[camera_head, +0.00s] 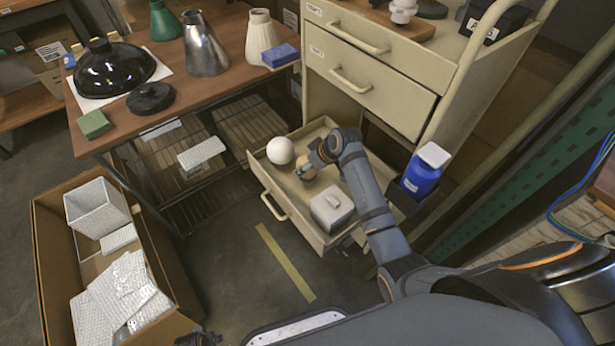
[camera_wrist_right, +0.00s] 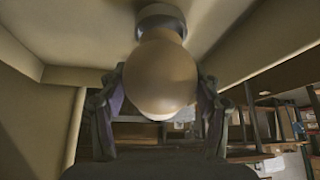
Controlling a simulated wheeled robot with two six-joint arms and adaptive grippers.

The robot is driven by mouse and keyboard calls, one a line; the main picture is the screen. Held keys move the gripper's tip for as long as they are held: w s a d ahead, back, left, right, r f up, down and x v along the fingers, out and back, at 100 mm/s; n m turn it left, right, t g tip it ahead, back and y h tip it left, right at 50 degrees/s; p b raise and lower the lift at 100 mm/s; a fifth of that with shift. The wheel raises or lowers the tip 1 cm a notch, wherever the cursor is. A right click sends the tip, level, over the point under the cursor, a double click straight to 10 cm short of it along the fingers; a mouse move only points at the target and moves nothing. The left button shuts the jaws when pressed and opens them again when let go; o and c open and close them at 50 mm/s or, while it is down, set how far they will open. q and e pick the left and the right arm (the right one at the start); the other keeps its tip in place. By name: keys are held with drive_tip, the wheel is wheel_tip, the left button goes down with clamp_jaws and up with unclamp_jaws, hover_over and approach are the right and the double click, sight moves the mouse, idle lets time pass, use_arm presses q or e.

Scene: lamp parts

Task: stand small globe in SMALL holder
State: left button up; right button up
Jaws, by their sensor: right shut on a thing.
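My right gripper (camera_head: 308,170) reaches down into the open drawer and is shut on the tan small globe (camera_head: 305,168). In the right wrist view the small globe (camera_wrist_right: 160,75) sits between the two fingers. Its narrow end meets a grey ring-shaped piece (camera_wrist_right: 161,17), which looks like the small holder, against the drawer surface. I cannot tell whether the neck is seated in it or only lined up with it. In the head view the hand hides the holder. A dark piece at the bottom edge (camera_head: 198,339) may be my left gripper; its fingers cannot be made out.
The drawer (camera_head: 268,196) also holds a larger white globe (camera_head: 280,150), close left of the hand, and a light grey block (camera_head: 331,208) in front. A blue container (camera_head: 424,170) stands right of the drawer. A carton (camera_head: 168,290) of white packaging stands left.

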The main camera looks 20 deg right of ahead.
drive_tip(key=shift+f, duration=0.7)
idle(0.5)
drive_tip(key=shift+p, duration=0.5)
drive_tip(key=shift+f+p, duration=0.45)
drive_tip(key=shift+f, duration=0.05)
idle(1.4)
drive_tip(key=o, duration=1.1)
drive_tip(key=shift+o, duration=0.2)
drive_tip(key=v, duration=0.7)
drive_tip(key=shift+r, duration=0.2)
